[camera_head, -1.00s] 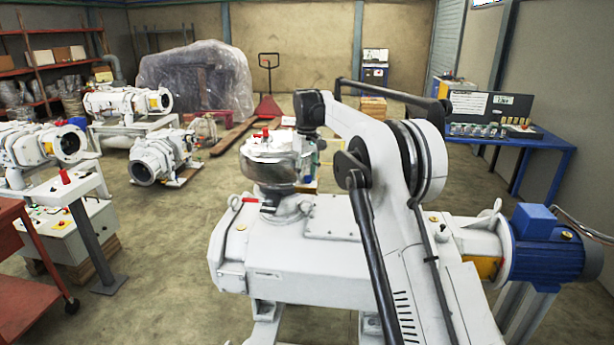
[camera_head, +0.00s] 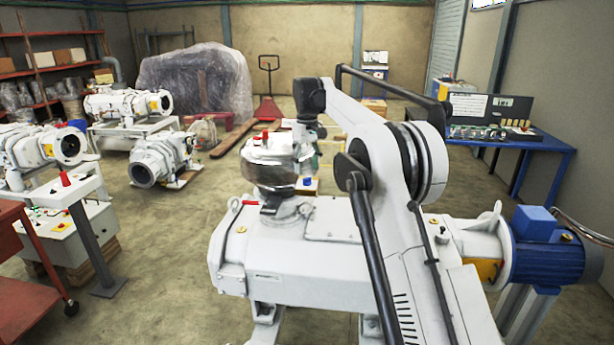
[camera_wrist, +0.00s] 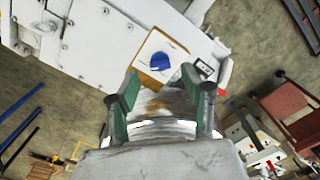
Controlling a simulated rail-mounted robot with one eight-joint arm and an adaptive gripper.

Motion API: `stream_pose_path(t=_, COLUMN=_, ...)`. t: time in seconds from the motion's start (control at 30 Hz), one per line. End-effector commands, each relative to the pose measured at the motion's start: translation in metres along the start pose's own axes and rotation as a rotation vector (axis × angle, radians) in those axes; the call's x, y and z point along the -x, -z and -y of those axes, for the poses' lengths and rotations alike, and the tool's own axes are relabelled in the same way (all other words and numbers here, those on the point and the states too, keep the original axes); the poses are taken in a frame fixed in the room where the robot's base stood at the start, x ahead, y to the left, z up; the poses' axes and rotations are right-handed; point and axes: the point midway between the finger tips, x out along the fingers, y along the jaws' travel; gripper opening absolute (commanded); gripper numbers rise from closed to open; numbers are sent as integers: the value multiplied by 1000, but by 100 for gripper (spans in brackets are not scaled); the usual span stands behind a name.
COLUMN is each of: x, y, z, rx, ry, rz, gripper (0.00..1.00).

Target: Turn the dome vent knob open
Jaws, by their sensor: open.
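A rounded metal dome (camera_head: 268,172) with a shiny band and pale top stands on the white pump in the head view. A small red knob-like part (camera_head: 265,138) sits on its top. My gripper (camera_head: 308,162) hangs just right of the dome, partly hidden by my arm; contact with the dome cannot be told. In the wrist view, my gripper's green fingers (camera_wrist: 166,92) are apart. Shiny curved metal (camera_wrist: 165,112) shows between them; whether it is the dome or my own part is unclear. The red part is not clearly visible there.
A small box with a blue button (camera_head: 308,181) stands by the dome; its blue button also shows in the wrist view (camera_wrist: 188,75), beyond the fingertips. The white pump body (camera_head: 300,245) fills the foreground. A blue motor (camera_head: 548,250) is at right.

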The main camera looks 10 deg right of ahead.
Motion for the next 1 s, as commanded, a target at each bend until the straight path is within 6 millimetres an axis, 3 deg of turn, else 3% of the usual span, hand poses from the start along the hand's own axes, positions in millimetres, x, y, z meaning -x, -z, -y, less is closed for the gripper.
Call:
stream_pose_path(t=0.2, x=41, y=0, z=0, rx=0, ry=0, rz=0, gripper=43)
stream_pose_path(t=0.4, x=67, y=0, z=0, rx=0, ry=0, rz=0, gripper=43)
stream_pose_path(t=0.63, x=79, y=0, z=0, rx=0, ry=0, rz=0, gripper=43)
stream_pose_path(t=1.0, x=81, y=0, z=0, rx=-1, ry=0, rz=-1, gripper=43)
